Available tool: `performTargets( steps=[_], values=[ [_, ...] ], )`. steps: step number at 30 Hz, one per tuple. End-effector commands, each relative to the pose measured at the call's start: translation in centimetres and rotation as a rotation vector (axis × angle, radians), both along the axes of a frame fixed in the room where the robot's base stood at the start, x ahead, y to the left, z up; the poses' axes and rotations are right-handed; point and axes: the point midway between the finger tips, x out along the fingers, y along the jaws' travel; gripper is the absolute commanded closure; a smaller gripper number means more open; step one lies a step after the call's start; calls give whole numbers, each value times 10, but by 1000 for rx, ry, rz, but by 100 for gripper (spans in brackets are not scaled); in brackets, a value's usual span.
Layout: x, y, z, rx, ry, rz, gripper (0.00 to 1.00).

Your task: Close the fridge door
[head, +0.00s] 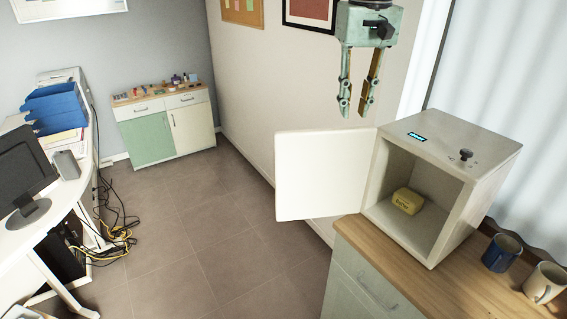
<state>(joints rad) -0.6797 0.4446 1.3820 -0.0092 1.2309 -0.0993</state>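The small cream fridge (455,155) stands on a wooden-topped cabinet at the right. Its white door (323,175) is swung wide open to the left, out past the cabinet's edge. A yellow block (407,201), possibly butter, lies inside the fridge. My gripper (356,110) hangs above the door, fingers pointing down and spread apart with nothing between them. It appears apart from the door and the fridge.
A blue mug (501,253) and a white mug (545,283) stand right of the fridge on the wooden top (440,290). A desk with a monitor (25,170) is at the left. The floor (200,230) between is mostly clear.

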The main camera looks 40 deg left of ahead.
Motion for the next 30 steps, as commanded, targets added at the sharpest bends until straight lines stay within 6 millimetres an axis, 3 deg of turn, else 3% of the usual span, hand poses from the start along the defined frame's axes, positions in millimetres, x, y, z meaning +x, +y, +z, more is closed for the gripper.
performTargets(
  steps=[1, 9, 15, 21, 30],
  values=[
    [-5, 19, -8, -6, 7, 22, 80],
    [-36, 102, -36, -31, 41, 122, 80],
    [-58, 144, -51, -45, 58, 175, 80],
    [-68, 162, -57, -53, 65, 197, 80],
    [-69, 163, -58, -53, 66, 199, 80]
  ],
)
